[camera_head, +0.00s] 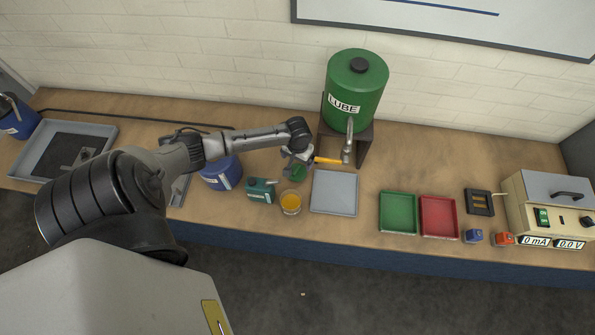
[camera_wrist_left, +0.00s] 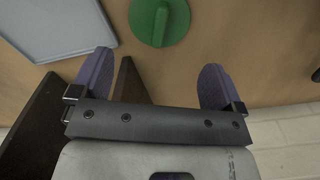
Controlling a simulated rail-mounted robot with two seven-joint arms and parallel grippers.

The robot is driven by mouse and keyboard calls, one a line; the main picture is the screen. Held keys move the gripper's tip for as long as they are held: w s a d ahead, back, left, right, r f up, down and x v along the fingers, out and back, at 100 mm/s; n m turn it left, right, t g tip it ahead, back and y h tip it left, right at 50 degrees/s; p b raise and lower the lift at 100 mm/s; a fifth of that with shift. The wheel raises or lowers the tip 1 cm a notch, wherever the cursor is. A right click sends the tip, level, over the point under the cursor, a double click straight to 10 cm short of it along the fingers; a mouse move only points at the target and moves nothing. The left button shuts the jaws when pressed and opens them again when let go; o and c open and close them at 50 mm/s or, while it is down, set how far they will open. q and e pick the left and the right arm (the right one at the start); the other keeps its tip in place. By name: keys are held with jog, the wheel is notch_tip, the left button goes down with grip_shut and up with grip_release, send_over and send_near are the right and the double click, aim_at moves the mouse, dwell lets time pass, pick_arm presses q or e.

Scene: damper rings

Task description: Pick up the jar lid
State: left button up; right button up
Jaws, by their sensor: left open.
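The jar lid, a round green disc with a raised grip bar across it, lies on the bench at the top of the left wrist view (camera_wrist_left: 160,20). In the head view the green lid (camera_head: 299,173) shows just below my left gripper (camera_head: 297,160), partly covered by it. In the wrist view my left gripper (camera_wrist_left: 158,72) is open, its two purple fingers spread wide with nothing between them. The lid is beyond the fingertips and apart from them. A glass jar with amber contents (camera_head: 290,203) stands in front of the lid. My right gripper is not in view.
A green lube tank (camera_head: 357,85) on a dark stand, with a spout and an orange bar (camera_head: 328,160), is close right of the gripper. A grey tray (camera_head: 334,193) lies right of the jar. A green can (camera_head: 260,190) and blue container (camera_head: 221,174) stand left.

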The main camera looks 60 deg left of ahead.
aim_at(298, 167)
pick_arm(q)
jog(key=shift+w+f, duration=0.2)
jog(key=shift+f, duration=3.2)
jog(key=shift+c, duration=0.3)
jog(key=c, duration=0.6)
jog(key=shift+r, duration=0.1)
